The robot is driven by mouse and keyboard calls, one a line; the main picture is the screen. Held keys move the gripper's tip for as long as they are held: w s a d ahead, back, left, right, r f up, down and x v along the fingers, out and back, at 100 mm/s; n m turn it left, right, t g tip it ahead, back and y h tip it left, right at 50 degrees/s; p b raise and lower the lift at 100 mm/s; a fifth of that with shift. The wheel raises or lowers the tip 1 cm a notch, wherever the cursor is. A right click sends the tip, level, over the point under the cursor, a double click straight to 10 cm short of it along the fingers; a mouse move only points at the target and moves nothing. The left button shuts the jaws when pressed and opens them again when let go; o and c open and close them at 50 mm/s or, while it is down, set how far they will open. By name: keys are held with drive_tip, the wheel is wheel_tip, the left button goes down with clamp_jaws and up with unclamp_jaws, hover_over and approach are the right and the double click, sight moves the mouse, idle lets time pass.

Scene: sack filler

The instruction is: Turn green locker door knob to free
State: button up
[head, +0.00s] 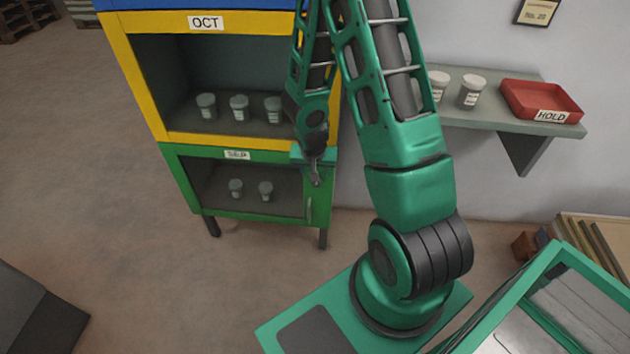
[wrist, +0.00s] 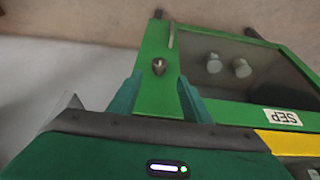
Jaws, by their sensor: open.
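The green locker (head: 240,214) is the lowest one, labelled SEP, with a glazed front that looks shut and jars behind it. In the wrist view, its dark knob (wrist: 159,66) stands on the green frame beside the glass (wrist: 235,65). My gripper (wrist: 160,80) is open, with one finger on each side of the knob's line and the knob just beyond the tips. I see no contact. In the head view, my gripper (head: 316,174) is at the locker's upper right corner, and the knob is hard to make out there.
A slim upright handle (head: 309,208) is on the green door, below my gripper. The yellow OCT locker (head: 150,85) sits directly above and holds several jars. To the right, a wall shelf (head: 510,124) carries jars and a red HOLD tray (head: 520,92).

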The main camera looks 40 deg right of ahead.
sight(321, 178)
drive_tip(key=x, duration=0.8)
drive_tip(key=shift+d, duration=0.1)
drive_tip(key=shift+c, duration=0.4)
drive_tip(key=c, duration=1)
